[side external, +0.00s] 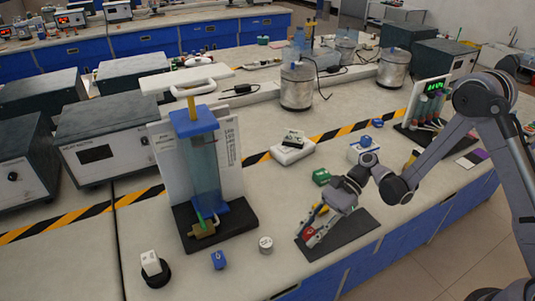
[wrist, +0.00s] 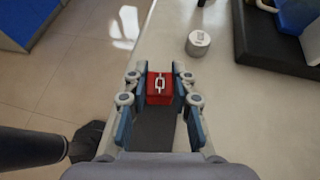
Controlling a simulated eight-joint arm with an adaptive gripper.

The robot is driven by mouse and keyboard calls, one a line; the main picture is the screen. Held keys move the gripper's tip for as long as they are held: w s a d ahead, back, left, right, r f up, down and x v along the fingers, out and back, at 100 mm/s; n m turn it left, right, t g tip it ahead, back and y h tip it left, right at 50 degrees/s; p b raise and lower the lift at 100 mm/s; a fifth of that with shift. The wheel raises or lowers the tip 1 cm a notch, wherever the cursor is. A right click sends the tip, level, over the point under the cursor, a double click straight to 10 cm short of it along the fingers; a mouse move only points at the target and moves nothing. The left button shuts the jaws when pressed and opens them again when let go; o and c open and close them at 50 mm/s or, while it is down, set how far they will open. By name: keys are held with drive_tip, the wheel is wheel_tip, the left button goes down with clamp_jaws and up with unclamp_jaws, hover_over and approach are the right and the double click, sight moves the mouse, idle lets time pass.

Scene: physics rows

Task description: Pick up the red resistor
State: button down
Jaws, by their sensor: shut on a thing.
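The red resistor (wrist: 160,88) is a small red block with a white symbol on its top face, seen between my fingertips in the wrist view. In the side external view the red resistor (side external: 309,234) shows partly at the fingertips, low over the dark mat (side external: 340,236). My gripper (side external: 312,232) points down toward the mat and is shut on the resistor; it also shows in the wrist view (wrist: 160,98). I cannot tell whether the resistor touches the mat.
A grey metal cylinder (side external: 266,244) and a blue block (side external: 218,260) stand left of the mat. A green block (side external: 321,177) lies behind it. The apparatus with a blue column (side external: 203,165) stands on a black base further left. The bench's front edge is close to the mat.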

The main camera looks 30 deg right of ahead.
sight(310, 231)
drive_tip(key=shift+r, duration=5)
